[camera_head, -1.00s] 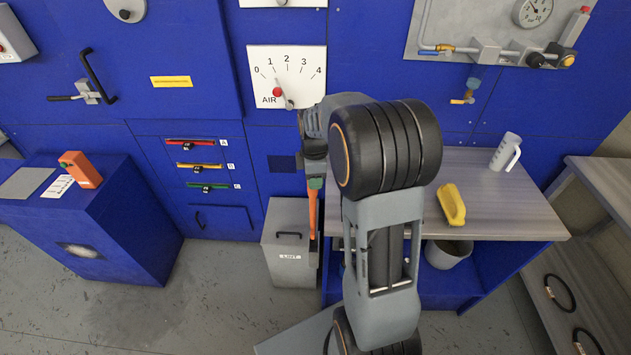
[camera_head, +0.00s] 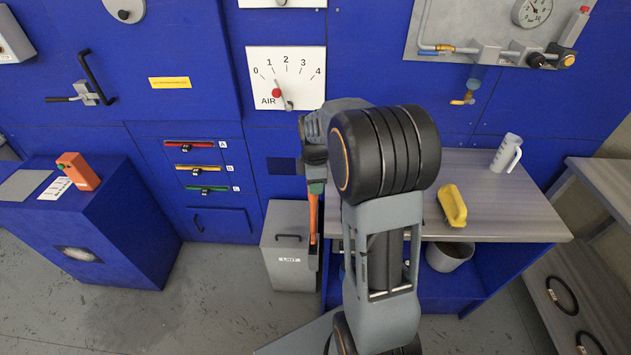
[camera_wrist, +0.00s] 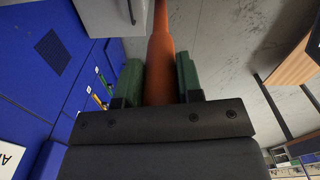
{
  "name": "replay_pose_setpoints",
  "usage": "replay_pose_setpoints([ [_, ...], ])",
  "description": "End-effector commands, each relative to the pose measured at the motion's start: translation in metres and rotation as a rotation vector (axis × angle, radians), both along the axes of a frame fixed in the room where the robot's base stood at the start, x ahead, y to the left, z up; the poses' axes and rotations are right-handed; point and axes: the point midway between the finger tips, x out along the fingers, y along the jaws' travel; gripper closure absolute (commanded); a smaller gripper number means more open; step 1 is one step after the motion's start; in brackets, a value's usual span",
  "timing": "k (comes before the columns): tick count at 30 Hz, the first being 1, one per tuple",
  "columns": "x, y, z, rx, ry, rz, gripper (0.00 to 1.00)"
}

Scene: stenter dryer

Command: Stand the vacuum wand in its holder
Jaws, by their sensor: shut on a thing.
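The vacuum wand is an orange rod (camera_head: 313,215), roughly upright at the right side of the grey LINT bin. My gripper (camera_head: 316,187) has green fingers and is shut on the wand's upper part. In the wrist view the wand (camera_wrist: 160,60) runs between the green fingers (camera_wrist: 160,82) and out past the top edge. The wand's lower end is by a narrow grey part (camera_head: 313,263) on the bin's right side, which may be the holder. I cannot tell whether the end is inside it.
The LINT bin (camera_head: 285,250) stands on the floor against the blue machine (camera_head: 225,215). A workbench (camera_head: 500,215) on the right carries a yellow object (camera_head: 453,205) and a white jug (camera_head: 506,153). A grey bucket (camera_head: 450,257) is below it. The floor left of the bin is clear.

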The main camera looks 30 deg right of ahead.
Motion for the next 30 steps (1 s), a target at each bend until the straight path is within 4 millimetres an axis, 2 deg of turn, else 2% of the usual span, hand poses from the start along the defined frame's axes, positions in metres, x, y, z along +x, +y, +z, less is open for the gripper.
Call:
replay_pose_setpoints([
  [21,0.000,0.000,-0.063,0.000,0.000,0.000,0.90],
  [30,0.000,0.000,-0.077,0.000,-0.001,0.000,0.90],
])
